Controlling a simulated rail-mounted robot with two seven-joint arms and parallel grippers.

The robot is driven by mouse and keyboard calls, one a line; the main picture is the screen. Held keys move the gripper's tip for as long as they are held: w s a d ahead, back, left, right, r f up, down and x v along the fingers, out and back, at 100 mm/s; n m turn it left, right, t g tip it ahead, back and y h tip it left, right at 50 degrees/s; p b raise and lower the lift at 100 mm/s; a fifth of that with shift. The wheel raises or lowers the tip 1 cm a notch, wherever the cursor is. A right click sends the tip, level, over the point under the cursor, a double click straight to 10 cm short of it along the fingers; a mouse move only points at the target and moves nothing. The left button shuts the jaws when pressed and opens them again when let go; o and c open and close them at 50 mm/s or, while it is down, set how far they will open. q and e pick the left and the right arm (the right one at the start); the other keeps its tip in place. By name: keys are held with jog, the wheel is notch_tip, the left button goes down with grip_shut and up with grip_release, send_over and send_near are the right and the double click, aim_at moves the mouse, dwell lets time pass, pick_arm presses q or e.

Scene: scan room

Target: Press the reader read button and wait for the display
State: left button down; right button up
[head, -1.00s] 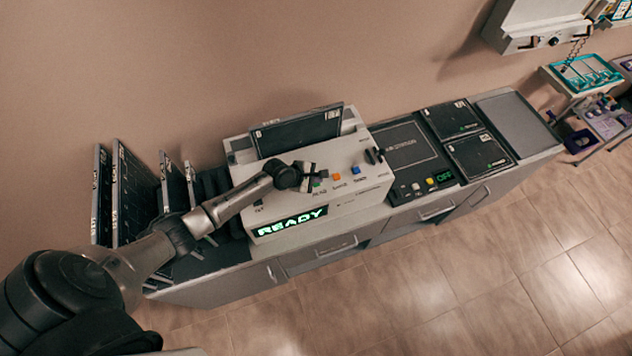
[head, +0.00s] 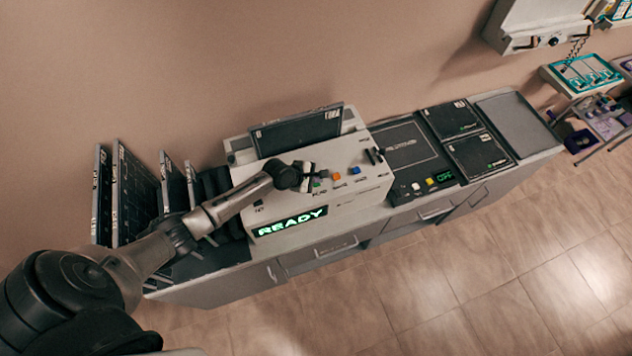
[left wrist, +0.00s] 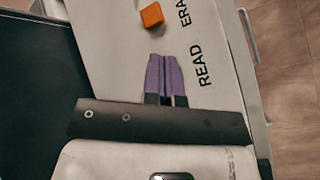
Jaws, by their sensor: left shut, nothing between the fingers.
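The white reader (head: 290,210) stands on the counter, its lit display (head: 290,222) showing READY in green. A dark plate stands upright in the slot at its back. The READ label (left wrist: 202,64) is beside my left gripper's fingertips in the left wrist view. My left gripper (left wrist: 164,60) is shut and empty, its purple fingertips over the reader's top. In the head view, my left gripper (head: 314,179) is at the read button (head: 317,185), where a bit of green shows. The fingers hide the button in the wrist view, so I cannot tell whether it is pressed.
An orange button (head: 337,177) and a blue button (head: 355,170) sit right of the fingers. Several upright plates (head: 135,195) stand in a rack at left. A dark station (head: 410,150) and flat plates (head: 480,155) lie to the right. The floor in front is clear.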

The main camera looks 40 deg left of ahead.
aim_at(316, 184)
pick_arm(q)
jog(key=shift+f, duration=0.4)
jog(key=shift+f, duration=0.3)
dwell(0.8)
jog(key=shift+f+b, duration=0.2)
jog(key=shift+b, duration=0.1)
dwell(0.4)
jog(key=shift+r+p, duration=0.9)
jog(key=shift+p, duration=0.25)
jog(key=shift+r, duration=0.1)
jog(key=shift+r+p, duration=0.8)
jog(key=shift+p, duration=0.2)
notch_tip(316, 184, up, 3)
jog(key=p, duration=0.3)
jog(key=shift+r+p, duration=0.15)
jog(key=shift+p, duration=0.25)
